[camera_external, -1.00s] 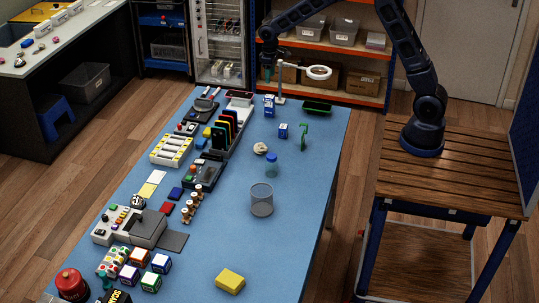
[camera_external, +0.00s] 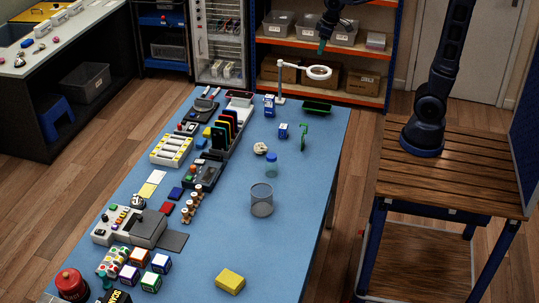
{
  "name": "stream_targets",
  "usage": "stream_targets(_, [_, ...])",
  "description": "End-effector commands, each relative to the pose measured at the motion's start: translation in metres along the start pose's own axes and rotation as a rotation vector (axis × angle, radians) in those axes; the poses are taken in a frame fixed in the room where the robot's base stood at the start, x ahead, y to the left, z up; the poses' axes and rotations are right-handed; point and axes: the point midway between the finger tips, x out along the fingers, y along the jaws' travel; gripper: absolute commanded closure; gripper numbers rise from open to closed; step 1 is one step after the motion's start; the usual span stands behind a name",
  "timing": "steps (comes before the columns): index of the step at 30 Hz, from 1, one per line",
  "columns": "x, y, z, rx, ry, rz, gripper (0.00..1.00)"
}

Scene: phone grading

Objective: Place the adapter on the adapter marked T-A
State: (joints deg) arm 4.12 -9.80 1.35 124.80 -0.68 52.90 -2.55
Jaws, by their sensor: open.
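My gripper (camera_external: 322,46) shows at the top centre, raised above the far end of the blue table. It is open, and I see nothing held in it. Two small blue blocks with white marks are on the far part of the table. One blue block (camera_external: 269,106) looks taller, and the other blue block (camera_external: 283,130) is nearer. Several cubes with white tops and coloured sides stand at the near left, among them a blue cube (camera_external: 161,263) and a green cube (camera_external: 151,282). Labels are too small to read, so I cannot tell which is the adapter or T-A.
A ring magnifier (camera_external: 318,72) on a stand rises at the table's far end, below my gripper. A dark green tray (camera_external: 317,107), a clear cylinder (camera_external: 261,202) and a yellow block (camera_external: 230,281) are on the table (camera_external: 215,245). Its left side is crowded; the near right is mostly clear.

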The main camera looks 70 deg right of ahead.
Motion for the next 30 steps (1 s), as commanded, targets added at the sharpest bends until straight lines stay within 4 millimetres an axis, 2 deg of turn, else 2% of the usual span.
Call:
stream_targets(3, [-0.020,-0.005,0.034,0.000,0.032,0.000,0.46])
stream_targets(9, [-0.041,-0.012,0.088,0.002,0.079,-0.003,0.46])
stream_targets(18, [-0.055,-0.020,0.169,0.003,0.146,-0.013,0.46])
stream_targets(24, [-0.054,-0.023,0.206,0.005,0.180,-0.019,0.46])
stream_targets(30, [-0.052,-0.024,0.220,0.006,0.190,-0.022,0.46])
